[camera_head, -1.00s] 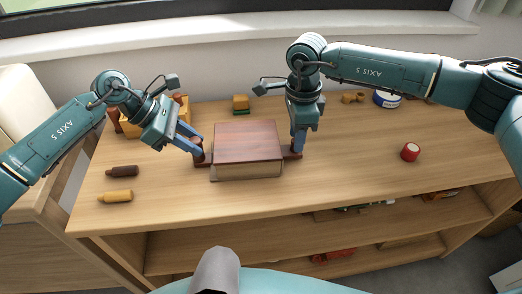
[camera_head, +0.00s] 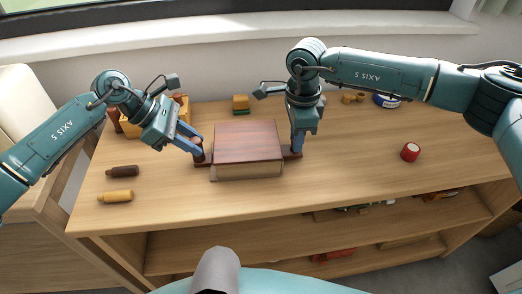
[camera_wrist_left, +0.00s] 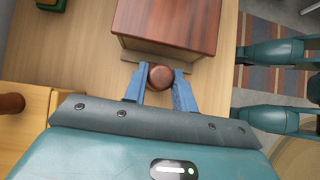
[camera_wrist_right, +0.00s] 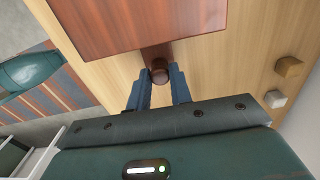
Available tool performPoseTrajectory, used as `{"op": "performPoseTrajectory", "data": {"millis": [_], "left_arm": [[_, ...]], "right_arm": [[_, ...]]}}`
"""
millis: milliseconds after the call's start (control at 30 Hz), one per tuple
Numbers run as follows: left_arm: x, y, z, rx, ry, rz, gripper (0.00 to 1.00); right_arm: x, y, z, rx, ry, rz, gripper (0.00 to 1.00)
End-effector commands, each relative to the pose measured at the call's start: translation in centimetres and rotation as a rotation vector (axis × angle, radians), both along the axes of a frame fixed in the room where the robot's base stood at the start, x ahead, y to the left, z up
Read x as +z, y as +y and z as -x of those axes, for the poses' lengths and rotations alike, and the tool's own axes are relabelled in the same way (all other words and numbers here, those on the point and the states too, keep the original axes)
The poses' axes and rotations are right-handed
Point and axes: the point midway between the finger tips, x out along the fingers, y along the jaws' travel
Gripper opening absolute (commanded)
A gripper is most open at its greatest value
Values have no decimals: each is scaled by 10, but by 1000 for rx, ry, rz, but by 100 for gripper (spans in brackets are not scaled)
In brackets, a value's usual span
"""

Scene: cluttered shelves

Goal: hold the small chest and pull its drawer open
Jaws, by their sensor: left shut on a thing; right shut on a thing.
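The small chest (camera_head: 247,143) is a box with a reddish-brown top and a paler front, sitting on the wooden top. A flat strip with a round brown knob sticks out at each side. My left gripper (camera_head: 198,152) is shut on the left knob (camera_wrist_left: 160,76), which shows between its blue fingers in the left wrist view. My right gripper (camera_head: 297,149) is shut on the right knob (camera_wrist_right: 159,71), at the chest's other side. I cannot tell from these views which part is the drawer, or whether it stands open.
Two bottle-like things, one dark brown (camera_head: 122,171) and one yellow (camera_head: 115,196), lie at the left. A red can (camera_head: 410,152) stands at the right. A yellow-and-green block (camera_head: 241,104) is behind the chest. The top in front of the chest is clear.

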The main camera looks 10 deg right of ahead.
Motion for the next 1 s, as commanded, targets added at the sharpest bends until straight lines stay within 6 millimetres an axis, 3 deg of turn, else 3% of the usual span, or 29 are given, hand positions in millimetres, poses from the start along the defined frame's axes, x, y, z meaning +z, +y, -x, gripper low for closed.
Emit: {"op": "performPoseTrajectory", "data": {"millis": [1000], "left_arm": [[-1,1,0,1,1,-3,0]], "right_arm": [[0,-53,2,-5,1,3,1]]}}
